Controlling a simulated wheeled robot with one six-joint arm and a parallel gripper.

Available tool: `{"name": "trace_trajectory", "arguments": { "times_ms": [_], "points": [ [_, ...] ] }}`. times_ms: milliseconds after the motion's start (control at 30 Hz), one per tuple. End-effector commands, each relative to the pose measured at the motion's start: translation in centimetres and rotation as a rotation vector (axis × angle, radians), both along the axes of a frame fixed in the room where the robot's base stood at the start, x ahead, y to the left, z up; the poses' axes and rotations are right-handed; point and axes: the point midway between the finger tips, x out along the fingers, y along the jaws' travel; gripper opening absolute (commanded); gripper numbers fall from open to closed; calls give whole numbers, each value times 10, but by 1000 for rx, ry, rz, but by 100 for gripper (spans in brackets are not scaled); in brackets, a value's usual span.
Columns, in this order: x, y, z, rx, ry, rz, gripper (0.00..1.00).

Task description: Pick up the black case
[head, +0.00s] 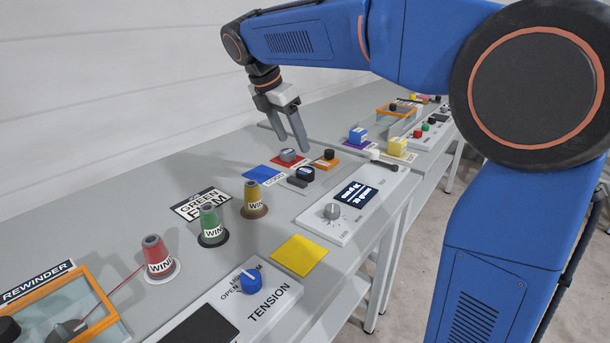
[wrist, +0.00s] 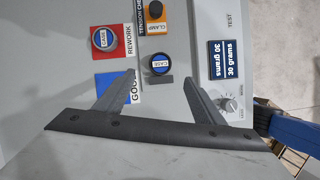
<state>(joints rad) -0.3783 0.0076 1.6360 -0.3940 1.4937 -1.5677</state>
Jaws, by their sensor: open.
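The black case (head: 305,174) is a small round black piece on the grey bench, between the blue pad and the white test panel. In the wrist view the black case (wrist: 160,69) shows a blue and white CASE label on top. My gripper (head: 292,144) is open and empty, pointing down above the bench behind the case. In the wrist view my gripper (wrist: 160,78) has its two fingers spread to the left and right, with the case in line with the gap between them. The fingers appear apart from it.
A second, grey case (head: 288,155) sits on the red REWORK pad. A blue GOOD pad (head: 264,173), an orange clamp plate (head: 325,163) with a black knob and the white scale panel (head: 353,205) lie around. Upright thread cones (head: 256,200) stand nearer.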

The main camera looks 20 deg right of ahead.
Motion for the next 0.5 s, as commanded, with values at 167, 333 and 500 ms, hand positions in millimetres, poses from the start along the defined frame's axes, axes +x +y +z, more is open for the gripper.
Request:
{"name": "trace_trajectory", "arguments": {
  "times_ms": [167, 333, 500],
  "points": [
    [4, -12, -30, -1, 2, -2, 63],
    [7, -19, -48, -1, 1, -2, 63],
    [8, -21, -56, 0, 0, -1, 63]
  ]
}}
